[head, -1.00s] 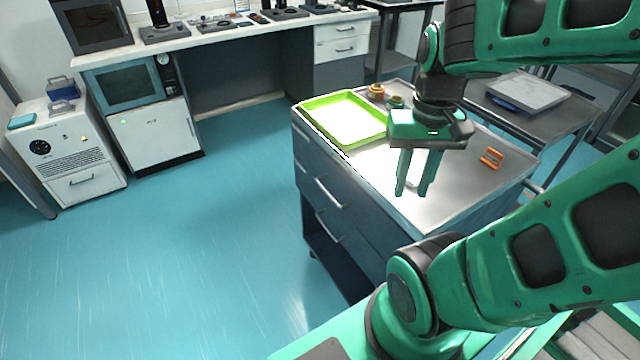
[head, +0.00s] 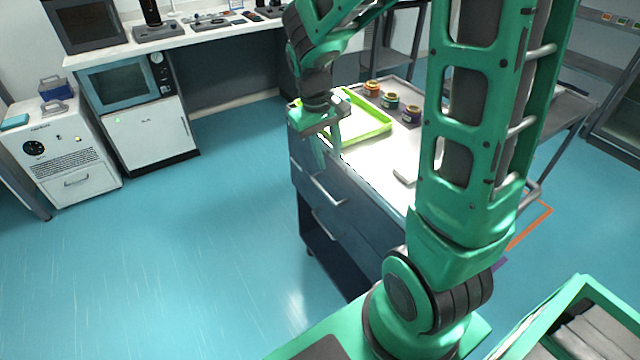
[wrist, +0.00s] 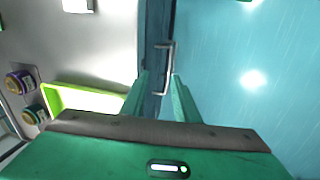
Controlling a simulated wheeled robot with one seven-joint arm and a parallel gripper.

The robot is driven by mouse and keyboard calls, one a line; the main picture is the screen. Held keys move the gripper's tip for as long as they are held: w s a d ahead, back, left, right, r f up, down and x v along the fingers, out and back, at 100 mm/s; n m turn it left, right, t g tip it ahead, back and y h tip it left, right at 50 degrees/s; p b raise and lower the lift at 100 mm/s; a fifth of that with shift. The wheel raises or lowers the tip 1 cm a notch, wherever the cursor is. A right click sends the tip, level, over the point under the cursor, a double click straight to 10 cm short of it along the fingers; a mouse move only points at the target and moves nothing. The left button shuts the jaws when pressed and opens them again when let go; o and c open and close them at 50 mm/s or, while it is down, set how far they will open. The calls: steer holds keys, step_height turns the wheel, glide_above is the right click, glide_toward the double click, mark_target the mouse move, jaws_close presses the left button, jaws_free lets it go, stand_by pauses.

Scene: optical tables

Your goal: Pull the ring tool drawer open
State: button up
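The dark blue cart (head: 370,215) has drawers on its left-facing side. An upper drawer handle (head: 328,190) and a lower one (head: 326,226) show as light metal bars. I see no label telling which drawer is the ring tool drawer. My gripper (head: 328,155) hangs beside the cart's top left edge, fingers pointing down. In the wrist view my gripper (wrist: 160,92) is open and empty, with its fingers apart. A metal drawer handle (wrist: 170,58) lies beyond the fingertips, roughly in line with the gap. The drawer fronts look shut.
A lime green tray (head: 372,126) sits on the cart top near my gripper. Several small jars (head: 390,101) stand behind it. The blue floor (head: 220,220) left of the cart is clear. A white cabinet (head: 152,137) stands at the far left.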

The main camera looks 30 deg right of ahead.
mark_target(323, 190)
steer(key=shift+n, duration=0.4)
steer(key=w+f, duration=0.1)
steer(key=f, duration=0.3)
steer(key=w+f, duration=0.1)
steer(key=f, duration=0.7)
steer(key=shift+w+f, duration=0.3)
steer(key=shift+w, duration=0.1)
jaws_close()
